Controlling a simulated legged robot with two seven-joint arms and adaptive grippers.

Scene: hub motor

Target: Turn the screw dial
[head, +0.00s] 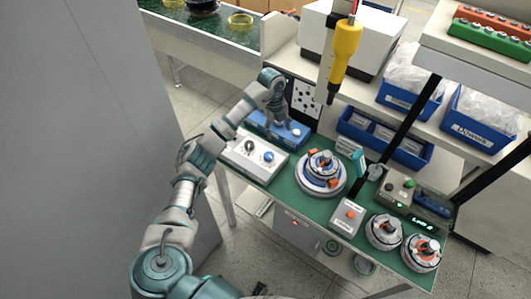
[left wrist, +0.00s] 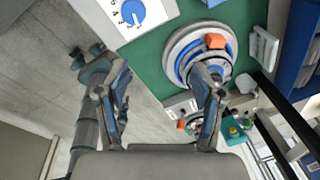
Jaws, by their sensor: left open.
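A white control box (head: 252,158) stands on the green bench top at the left end, with a black knob (head: 249,145) and a blue dial (head: 268,156) on its top. In the left wrist view, the blue dial (left wrist: 133,12) with a numbered scale shows at the top edge, above the space between the fingers. My left gripper (head: 280,121) points down over a blue box (head: 292,134) just behind the white box. In the left wrist view, my left gripper (left wrist: 160,82) has its fingers wide apart with nothing between them. My right gripper is not in view.
A round motor hub (head: 321,173) with orange parts stands right of the control box. A yellow screwdriver (head: 345,55) hangs above the bench. A button box (head: 347,216) and two more hubs (head: 384,231) lie to the right. Blue bins (head: 385,138) stand behind.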

